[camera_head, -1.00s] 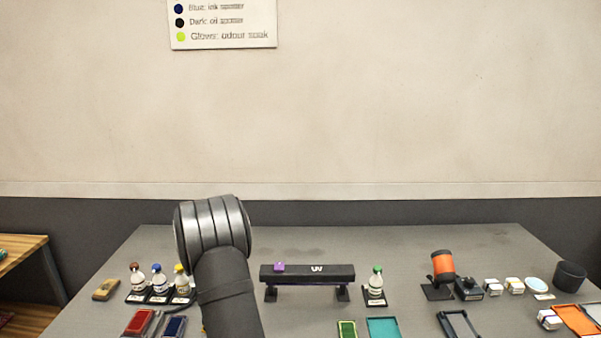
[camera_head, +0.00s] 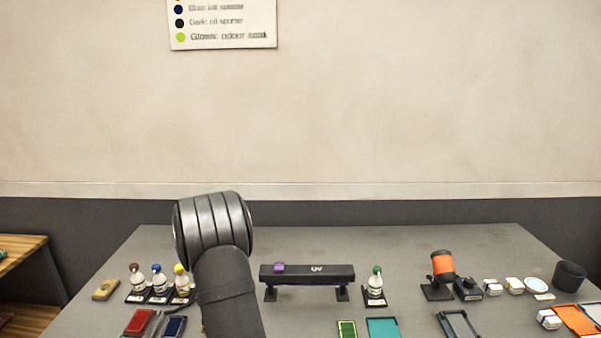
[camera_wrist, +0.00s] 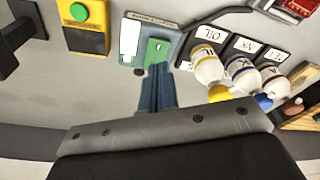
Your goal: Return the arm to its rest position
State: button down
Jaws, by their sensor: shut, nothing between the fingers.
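My gripper (camera_wrist: 158,72) shows in the wrist view with its slim dark fingers together and nothing between them. It is above the grey table (camera_head: 400,240), close to a clear-lidded case with a green piece (camera_wrist: 152,48). I cannot tell whether the fingertips touch that case. In the head view my arm rises from the bottom edge left of centre and hides the gripper and part of the table.
A black UV lamp bar (camera_head: 307,272), a green-capped bottle (camera_head: 375,288) and an orange device (camera_head: 443,264) stand to the right. The table's back middle is clear.

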notch_tip(320, 180, up, 5)
jog(key=s+a+f+n, duration=0.2)
jog(key=a, duration=0.4)
jog(key=s+a+f+n, duration=0.3)
jog(key=a, duration=0.3)
jog(key=s+a+f+n+g, duration=0.1)
jog(key=s+a+f+n, duration=0.1)
jog(key=a, duration=0.4)
jog(key=shift+s+a+f+n+h, duration=0.15)
jog(key=shift+s+f+n+h, duration=0.2)
jog(key=shift+f+n, duration=0.1)
